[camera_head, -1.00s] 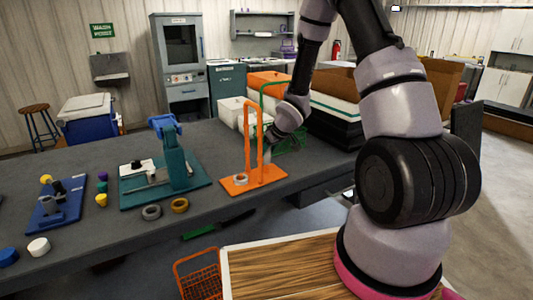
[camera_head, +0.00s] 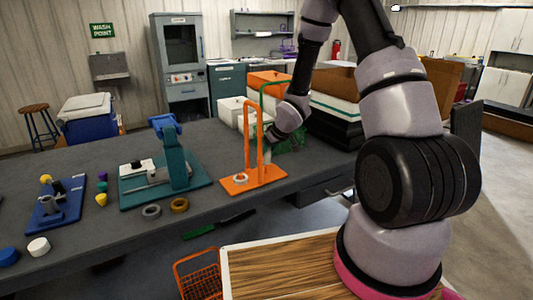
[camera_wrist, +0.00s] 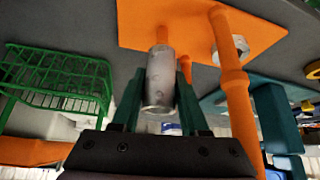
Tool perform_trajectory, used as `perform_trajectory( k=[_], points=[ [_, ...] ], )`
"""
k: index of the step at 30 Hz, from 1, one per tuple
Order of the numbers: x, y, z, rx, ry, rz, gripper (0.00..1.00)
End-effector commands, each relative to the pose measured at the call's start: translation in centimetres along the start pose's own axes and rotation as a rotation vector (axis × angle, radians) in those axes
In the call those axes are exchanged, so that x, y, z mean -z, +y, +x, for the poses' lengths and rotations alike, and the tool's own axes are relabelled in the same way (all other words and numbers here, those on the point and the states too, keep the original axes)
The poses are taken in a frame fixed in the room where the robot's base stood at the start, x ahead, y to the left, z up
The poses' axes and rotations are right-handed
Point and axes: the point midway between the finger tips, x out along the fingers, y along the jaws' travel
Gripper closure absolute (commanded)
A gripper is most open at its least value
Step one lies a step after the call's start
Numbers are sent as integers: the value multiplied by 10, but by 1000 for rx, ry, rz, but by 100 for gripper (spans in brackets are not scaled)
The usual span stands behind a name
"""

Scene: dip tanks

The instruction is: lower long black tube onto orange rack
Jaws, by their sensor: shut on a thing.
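The orange rack (camera_head: 262,177) stands on the dark bench, with a flat base and upright posts; its base (camera_wrist: 190,22) and a near post (camera_wrist: 233,95) show in the wrist view. My gripper (camera_wrist: 160,88) is shut on a tube (camera_wrist: 160,70) that looks metallic grey, not black, here. The tube's far end points at the rack base, where a short orange peg (camera_wrist: 162,34) shows just beyond it. Whether they touch, I cannot tell. In the head view, my gripper (camera_head: 270,135) is beside the rack's posts, and the tube is mostly hidden.
A pale ring (camera_head: 240,178) sits on the rack's base. A green wire basket (camera_wrist: 58,82) is close beside my gripper. A teal fixture (camera_head: 168,180) and two rings (camera_head: 180,204) lie left of the rack. White boxes (camera_head: 230,111) stand behind it.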

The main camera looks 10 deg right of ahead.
Motion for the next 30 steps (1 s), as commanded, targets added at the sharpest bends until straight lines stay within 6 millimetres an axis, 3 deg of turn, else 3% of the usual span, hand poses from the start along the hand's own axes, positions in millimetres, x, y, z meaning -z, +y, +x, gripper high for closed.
perform_trajectory(
  k=[30],
  points=[
    [-5, -1, 8, 1, 1, 0, 100]
  ],
)
